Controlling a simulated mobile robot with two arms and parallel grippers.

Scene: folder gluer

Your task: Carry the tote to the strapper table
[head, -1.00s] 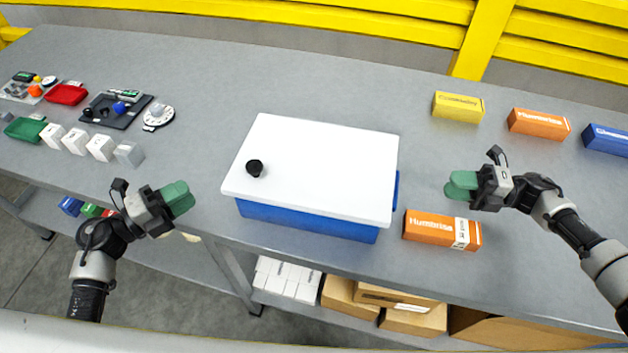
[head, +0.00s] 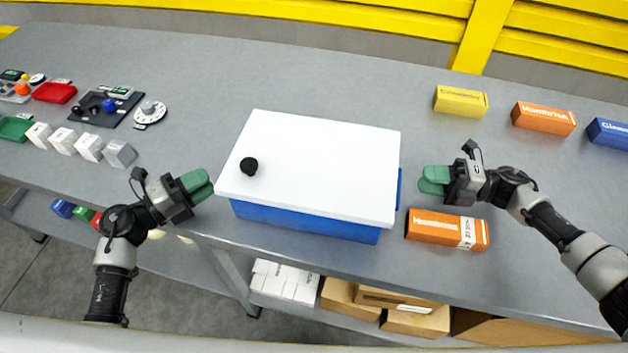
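The tote (head: 305,219) is a blue box with a white lid (head: 325,165) and a small black knob (head: 249,166) near the lid's left edge. It sits on the grey table near the front edge. My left gripper (head: 200,187) has green fingertips and is just left of the tote, with nothing between its fingers that I can see. My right gripper (head: 433,179) is a little right of the tote, above the table behind an orange carton, and appears empty. On both grippers the green fingertips lie close together, and any gap between them is hard to make out.
An orange carton (head: 435,228) lies right of the tote, near my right gripper. Yellow (head: 460,101), orange (head: 543,118) and blue cartons (head: 608,134) stand at the back right. White boxes (head: 75,142), trays and a dial (head: 151,113) are at left. The table behind the tote is clear.

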